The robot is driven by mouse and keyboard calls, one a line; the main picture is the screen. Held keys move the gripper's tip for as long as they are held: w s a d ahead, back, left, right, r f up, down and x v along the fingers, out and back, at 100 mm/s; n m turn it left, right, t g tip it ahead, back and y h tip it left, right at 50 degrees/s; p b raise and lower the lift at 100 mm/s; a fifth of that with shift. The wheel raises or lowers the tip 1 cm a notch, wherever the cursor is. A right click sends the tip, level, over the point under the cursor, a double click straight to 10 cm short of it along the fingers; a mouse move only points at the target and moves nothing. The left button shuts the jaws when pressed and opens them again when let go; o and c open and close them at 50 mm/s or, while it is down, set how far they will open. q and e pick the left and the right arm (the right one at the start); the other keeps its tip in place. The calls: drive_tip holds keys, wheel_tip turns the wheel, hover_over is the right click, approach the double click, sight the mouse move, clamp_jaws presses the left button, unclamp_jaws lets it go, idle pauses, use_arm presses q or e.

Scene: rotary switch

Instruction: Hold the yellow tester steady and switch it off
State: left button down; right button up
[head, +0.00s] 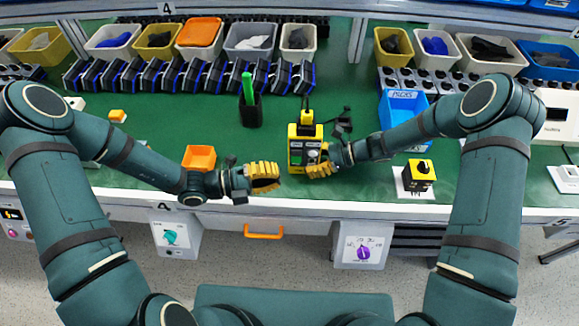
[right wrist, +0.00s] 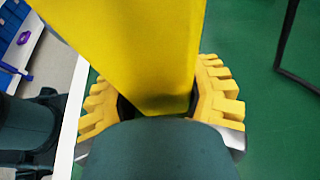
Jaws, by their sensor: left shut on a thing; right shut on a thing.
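The yellow tester (head: 292,150) stands upright on the green bench, a black and grey face towards me and a yellow plug-like top. My right gripper (head: 318,168) is shut on its lower right part. In the right wrist view the tester's yellow body (right wrist: 135,60) lies between the yellow fingers of the right gripper (right wrist: 160,105). The tester's dial is small and partly covered, so its setting cannot be read. My left gripper (head: 268,178) is shut just left of the tester, apart from it as far as I can tell. What is between its fingers is hidden.
A black cup with a green marker (head: 247,88) stands behind left. Black cable (head: 342,122) lies behind right. An orange bin (head: 199,158) is near my left forearm. A yellow-black switch box (head: 419,174) and blue bin (head: 402,108) are right.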

use_arm(q)
drive_tip(key=v, duration=0.5)
drive_tip(key=shift+s+a, duration=0.15)
drive_tip(key=shift+a, duration=0.25)
use_arm(e)
drive_tip(key=o, duration=1.3)
